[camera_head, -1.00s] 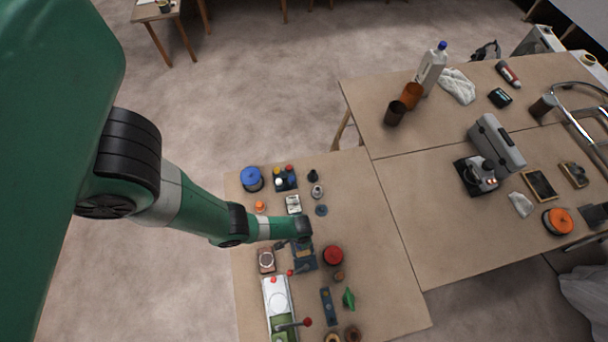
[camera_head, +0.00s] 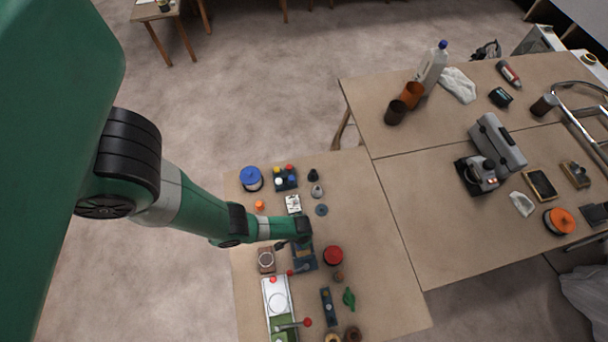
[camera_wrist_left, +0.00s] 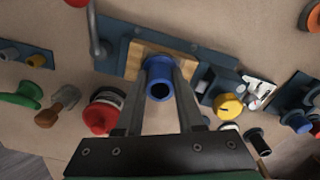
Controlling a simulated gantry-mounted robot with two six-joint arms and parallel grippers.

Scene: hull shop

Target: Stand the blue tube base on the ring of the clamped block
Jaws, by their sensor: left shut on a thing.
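The blue tube base (camera_wrist_left: 159,88) is a short blue tube with a flange, its open end facing the left wrist camera. My left gripper (camera_wrist_left: 160,72) is shut on it, one finger on each side. In the wrist view the tube is in front of a tan wooden block (camera_wrist_left: 134,60) on a dark blue fixture plate (camera_wrist_left: 205,52). The block's ring is hidden behind the tube and fingers, and I cannot tell whether the tube touches it. In the head view the fixture (camera_head: 305,258) is partly under my left arm, and the tube is hidden. My right gripper is in neither view.
A clamp lever (camera_wrist_left: 96,35) rises close to the block. A red-topped jar (camera_head: 333,256) stands right of the fixture, and a brown block with a round face (camera_head: 266,260) stands left. A white-green unit (camera_head: 278,305) is in front. The table's right part (camera_head: 375,215) is clear.

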